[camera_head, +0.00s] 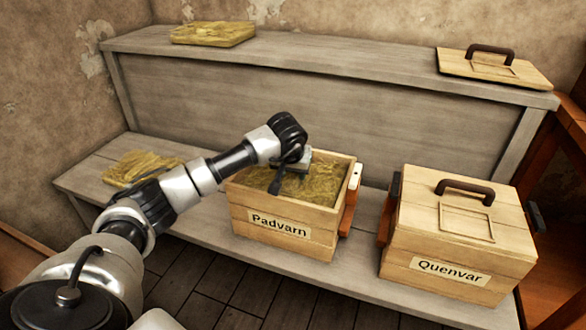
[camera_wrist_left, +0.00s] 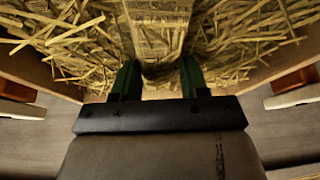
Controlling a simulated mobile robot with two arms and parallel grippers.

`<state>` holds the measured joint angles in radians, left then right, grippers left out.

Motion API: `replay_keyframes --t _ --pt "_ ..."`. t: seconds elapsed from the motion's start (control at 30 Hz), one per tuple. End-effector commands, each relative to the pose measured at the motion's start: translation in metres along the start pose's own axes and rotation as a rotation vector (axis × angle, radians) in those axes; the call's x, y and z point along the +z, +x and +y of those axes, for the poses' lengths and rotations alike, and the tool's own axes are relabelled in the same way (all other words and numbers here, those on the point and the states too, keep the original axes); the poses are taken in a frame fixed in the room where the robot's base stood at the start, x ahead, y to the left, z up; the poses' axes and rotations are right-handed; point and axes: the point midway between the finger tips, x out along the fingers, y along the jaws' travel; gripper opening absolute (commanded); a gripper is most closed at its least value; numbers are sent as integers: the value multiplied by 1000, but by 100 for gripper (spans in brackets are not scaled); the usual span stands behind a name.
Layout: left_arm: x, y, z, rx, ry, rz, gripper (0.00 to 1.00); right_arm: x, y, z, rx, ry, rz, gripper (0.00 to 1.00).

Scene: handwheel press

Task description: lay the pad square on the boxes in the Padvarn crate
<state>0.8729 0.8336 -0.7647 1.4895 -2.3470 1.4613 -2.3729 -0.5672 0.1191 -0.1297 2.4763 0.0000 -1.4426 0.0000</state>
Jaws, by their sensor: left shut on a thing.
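The open wooden Padvarn crate (camera_head: 281,240) stands on the low bench, with straw (camera_head: 320,182) inside. Its boxes cannot be made out under the straw. My left gripper (camera_head: 291,170) is over the crate's left-middle part, its fingers pointing down into it. In the left wrist view, its green fingers (camera_wrist_left: 158,82) are shut on a straw-coloured block (camera_wrist_left: 158,30), with loose straw (camera_wrist_left: 60,40) on both sides. I cannot tell whether this block is the pad. A flat straw slab (camera_head: 213,33) lies on the upper shelf. My right gripper is not in view.
A closed Quenvar crate (camera_head: 455,240) stands to the right, its lid handle up. A loose lid (camera_head: 493,68) with a dark handle lies on the upper shelf. Straw (camera_head: 140,167) lies on the bench at left. An orange-red clamp-like part (camera_head: 349,210) stands at the Padvarn crate's right side.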

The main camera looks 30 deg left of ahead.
Motion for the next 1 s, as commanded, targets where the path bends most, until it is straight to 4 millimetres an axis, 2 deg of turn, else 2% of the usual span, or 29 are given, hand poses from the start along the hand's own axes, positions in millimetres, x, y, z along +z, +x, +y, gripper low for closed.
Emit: replay_keyframes --t 1.0 --pt "1 0 0 1 -1 3 14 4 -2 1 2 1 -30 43"
